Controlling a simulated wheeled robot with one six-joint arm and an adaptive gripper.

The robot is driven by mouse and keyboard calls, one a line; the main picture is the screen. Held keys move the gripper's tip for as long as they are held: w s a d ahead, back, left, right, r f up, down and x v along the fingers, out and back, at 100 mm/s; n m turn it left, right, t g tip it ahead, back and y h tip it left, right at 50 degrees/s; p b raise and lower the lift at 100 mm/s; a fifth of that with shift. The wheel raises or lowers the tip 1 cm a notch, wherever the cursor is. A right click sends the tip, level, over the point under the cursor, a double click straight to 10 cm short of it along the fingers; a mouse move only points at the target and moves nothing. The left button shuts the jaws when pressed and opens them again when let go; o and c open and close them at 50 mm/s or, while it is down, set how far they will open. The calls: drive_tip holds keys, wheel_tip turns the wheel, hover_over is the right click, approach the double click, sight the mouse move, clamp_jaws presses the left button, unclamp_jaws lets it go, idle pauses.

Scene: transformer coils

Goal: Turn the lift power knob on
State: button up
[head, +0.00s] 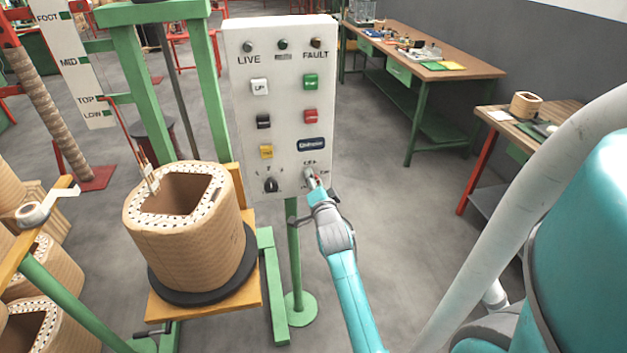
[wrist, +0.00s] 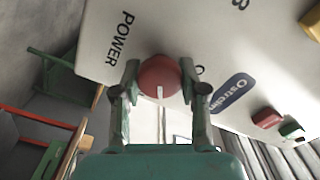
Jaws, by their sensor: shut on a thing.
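The lift power knob (wrist: 158,72) is round and red with a white pointer line, on the white control panel (wrist: 120,58) beside the word POWER. In the wrist view its pointer line faces down toward my gripper's body. My gripper (wrist: 160,84) has one finger on each side of the knob and is shut on it. In the head view my gripper (head: 314,180) is at the lower right of the panel (head: 235,130) and hides most of the knob. The small labels around the knob are too blurred to read.
A black selector knob (head: 271,185) sits left of my gripper on the panel, with several push buttons above. A wound coil (head: 190,245) stands close at the left. Workbenches (head: 455,62) stand at the back right. The floor right of the panel is clear.

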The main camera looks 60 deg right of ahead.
drive_tip(key=m, duration=0.6)
drive_tip(key=shift+f, duration=0.15)
drive_tip(key=shift+m, duration=0.3)
drive_tip(key=o, duration=1.1)
drive_tip(key=shift+s, duration=0.1)
drive_tip(key=v, duration=1.2)
